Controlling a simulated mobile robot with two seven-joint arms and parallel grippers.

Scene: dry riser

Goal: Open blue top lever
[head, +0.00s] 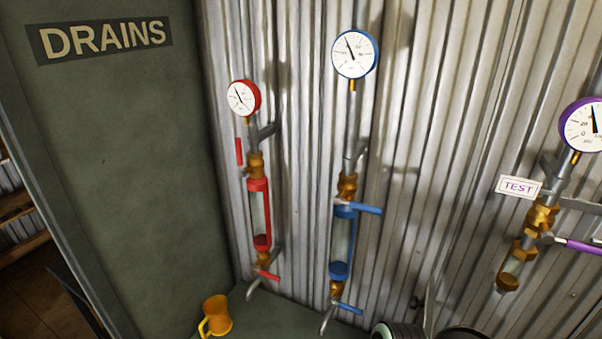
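The blue top lever (368,209) sticks out to the right, roughly level, from the upper end of the blue-fitted pipe. It sits just under a brass fitting (347,187) and above a clear sight tube (341,240). A blue bottom lever (349,308) juts right and slightly down at the lower end of the same pipe. A blue-rimmed gauge (354,54) tops this pipe. Neither gripper shows clearly. Dark rounded parts at the bottom edge may be mine, but I cannot tell.
A red pipe with a red-rimmed gauge (244,98), an upright red top lever (239,152) and a red bottom lever (268,275) stands left. A purple lever (582,246) and TEST sign (519,187) are right. A yellow mug (215,316) stands below. Corrugated wall (440,150) lies behind.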

